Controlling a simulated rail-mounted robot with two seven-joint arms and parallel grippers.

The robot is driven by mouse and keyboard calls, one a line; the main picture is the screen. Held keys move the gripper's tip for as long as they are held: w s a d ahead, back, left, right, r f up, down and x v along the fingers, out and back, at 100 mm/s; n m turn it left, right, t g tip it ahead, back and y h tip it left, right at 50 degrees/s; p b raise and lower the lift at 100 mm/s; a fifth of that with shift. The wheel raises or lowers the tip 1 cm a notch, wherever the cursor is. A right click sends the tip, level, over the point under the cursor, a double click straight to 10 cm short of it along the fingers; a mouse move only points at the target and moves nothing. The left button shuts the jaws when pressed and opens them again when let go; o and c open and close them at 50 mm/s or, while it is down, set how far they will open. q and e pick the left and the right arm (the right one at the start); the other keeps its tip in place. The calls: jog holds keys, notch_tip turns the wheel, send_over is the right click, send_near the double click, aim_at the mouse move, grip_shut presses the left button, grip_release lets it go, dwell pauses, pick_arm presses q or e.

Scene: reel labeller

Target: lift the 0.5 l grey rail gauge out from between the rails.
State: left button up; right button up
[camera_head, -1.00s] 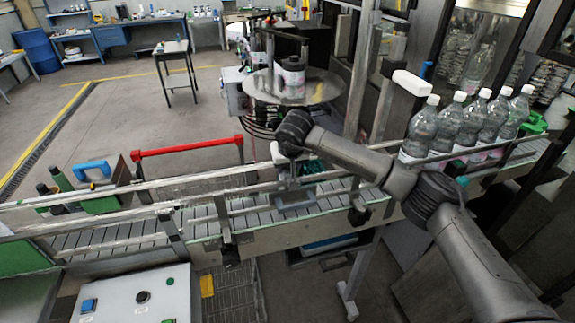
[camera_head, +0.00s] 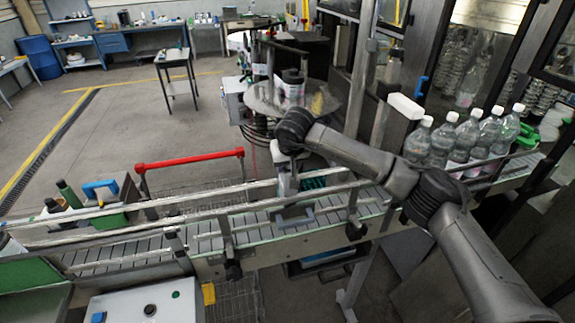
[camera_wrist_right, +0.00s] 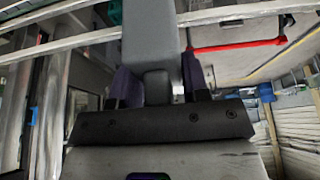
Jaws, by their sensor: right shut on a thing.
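The grey rail gauge (camera_head: 296,215) is a small grey block low between the conveyor's guide rails, near the middle of the head view. My right gripper (camera_head: 288,190) reaches down over it from above the rails and is shut on it. In the right wrist view the gauge (camera_wrist_right: 151,40) is a plain grey block held between the two dark fingers, and it hides part of the rails behind it. Whether its underside touches the belt is hard to tell. My left gripper is in neither view.
The guide rails (camera_head: 150,208) run along both sides of the slatted conveyor belt (camera_head: 130,252). Several clear bottles (camera_head: 465,138) stand on the belt at the right. A round turntable (camera_head: 325,100) stands behind the gripper. A red bar (camera_head: 190,160) is behind the rails at left.

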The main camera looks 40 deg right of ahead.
jog(key=shift+r+p, duration=2.7)
jog(key=shift+r, duration=1.15)
jog(key=shift+c, duration=0.4)
